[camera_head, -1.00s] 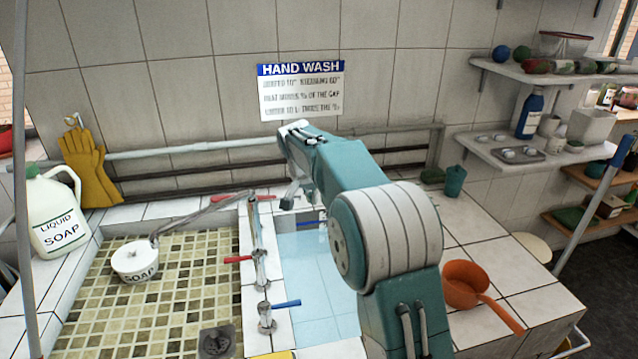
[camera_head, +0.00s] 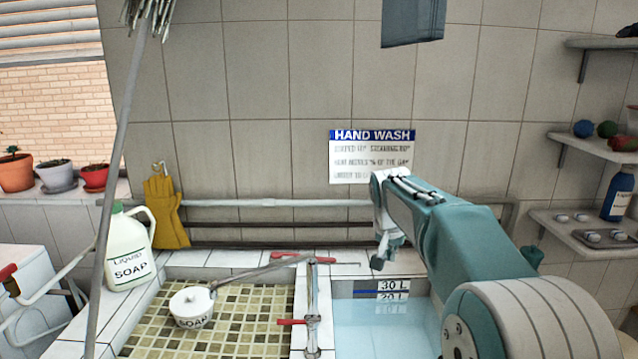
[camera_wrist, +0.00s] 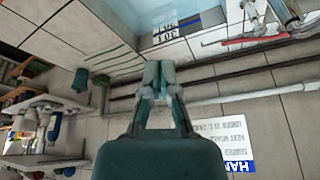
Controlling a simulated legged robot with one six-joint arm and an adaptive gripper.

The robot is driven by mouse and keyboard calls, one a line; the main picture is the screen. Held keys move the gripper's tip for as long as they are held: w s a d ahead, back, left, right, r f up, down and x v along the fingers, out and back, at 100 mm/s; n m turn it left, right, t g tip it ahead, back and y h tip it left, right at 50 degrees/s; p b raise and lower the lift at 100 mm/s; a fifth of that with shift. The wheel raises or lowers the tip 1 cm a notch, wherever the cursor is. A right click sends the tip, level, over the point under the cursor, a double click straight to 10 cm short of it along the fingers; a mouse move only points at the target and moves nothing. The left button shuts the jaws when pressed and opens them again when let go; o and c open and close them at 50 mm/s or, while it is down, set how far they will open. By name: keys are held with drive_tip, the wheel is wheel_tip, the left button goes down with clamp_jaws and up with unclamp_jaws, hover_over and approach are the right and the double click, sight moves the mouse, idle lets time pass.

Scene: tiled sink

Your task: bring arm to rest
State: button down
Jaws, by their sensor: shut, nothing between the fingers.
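My arm reaches from the lower right of the head view toward the back wall, over the right-hand water basin (camera_head: 385,326). My gripper (camera_head: 380,262) hangs at its far end, in front of the wall pipes and above the back edge of the basin. In the wrist view my gripper (camera_wrist: 160,98) has its fingers together with nothing between them. It touches nothing that I can see.
A tiled sink (camera_head: 245,325) holds a white soap pot (camera_head: 192,307) on the left. A tap (camera_head: 312,305) stands between the basins. A liquid soap jug (camera_head: 129,250) and yellow gloves (camera_head: 165,212) are at the left. Shelves (camera_head: 590,145) are at the right.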

drive_tip(key=s+r+n, duration=0.1)
drive_tip(key=s+r, duration=0.3)
drive_tip(key=s, duration=0.6)
drive_tip(key=s+f+n, duration=0.2)
drive_tip(key=s+f, duration=0.1)
drive_tip(key=s, duration=1)
drive_tip(key=s+a+f+n+t+y, duration=0.1)
drive_tip(key=s+f, duration=0.3)
drive_tip(key=s, duration=0.8)
drive_tip(key=shift+s+n+t+y, duration=0.3)
drive_tip(key=shift+s+n, duration=0.1)
